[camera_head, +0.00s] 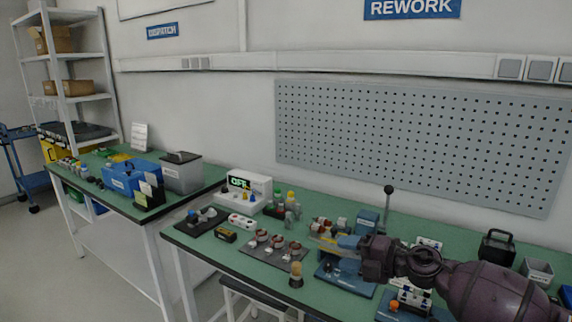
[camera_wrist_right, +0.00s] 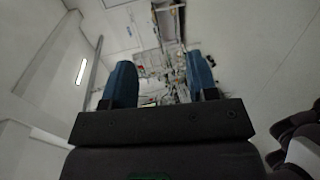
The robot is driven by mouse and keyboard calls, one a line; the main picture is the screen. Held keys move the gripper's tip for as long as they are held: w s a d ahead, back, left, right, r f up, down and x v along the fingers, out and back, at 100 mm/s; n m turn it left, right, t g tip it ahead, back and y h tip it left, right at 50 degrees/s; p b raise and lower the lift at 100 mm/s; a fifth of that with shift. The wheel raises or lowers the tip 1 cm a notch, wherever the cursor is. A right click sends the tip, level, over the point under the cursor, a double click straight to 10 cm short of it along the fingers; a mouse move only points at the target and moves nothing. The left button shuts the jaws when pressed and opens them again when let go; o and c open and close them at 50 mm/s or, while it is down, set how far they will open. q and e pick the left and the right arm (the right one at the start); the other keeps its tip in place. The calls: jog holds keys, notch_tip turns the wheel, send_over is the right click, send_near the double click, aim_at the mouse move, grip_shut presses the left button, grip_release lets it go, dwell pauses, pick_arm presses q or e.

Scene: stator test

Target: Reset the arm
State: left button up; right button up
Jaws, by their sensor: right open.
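My right arm (camera_head: 480,285) comes in from the lower right in the head view and reaches left over the right-hand green bench. Its gripper (camera_head: 343,252) points left, in front of small parts and a fixture on the bench. In the right wrist view the two blue fingers of this gripper (camera_wrist_right: 160,82) stand wide apart with nothing held between them. Bench items show small and far off through the gap. My left arm and gripper are in neither view.
The right-hand bench (camera_head: 215,255) carries a white tester (camera_head: 249,188) with a green display, a grey mat with copper-coloured parts (camera_head: 272,251), and a lever press (camera_head: 388,200). A black-handled box (camera_head: 497,249) stands behind my arm. A second bench with a blue bin (camera_head: 130,177) is at left.

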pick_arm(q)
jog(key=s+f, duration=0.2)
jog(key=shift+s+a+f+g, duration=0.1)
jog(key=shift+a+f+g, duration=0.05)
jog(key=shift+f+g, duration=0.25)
pick_arm(e)
jog(key=s+d+f+m+t+h, duration=0.1)
jog(key=s+d+f+m+h, duration=0.3)
jog(key=s+f+m, duration=0.5)
jog(key=s+d+f+m+t+h, duration=0.1)
jog(key=s+d+f+m+h, duration=0.4)
jog(key=s, duration=0.8)
jog(key=s+d+f+m+t+h, duration=0.1)
jog(key=s+d+f+m+h, duration=0.3)
jog(key=s+f+m, duration=0.8)
jog(key=m, duration=0.2)
jog(key=shift+d+f+m+h, duration=0.2)
jog(key=shift+f+m+h, duration=0.1)
jog(key=shift+m+h, duration=0.1)
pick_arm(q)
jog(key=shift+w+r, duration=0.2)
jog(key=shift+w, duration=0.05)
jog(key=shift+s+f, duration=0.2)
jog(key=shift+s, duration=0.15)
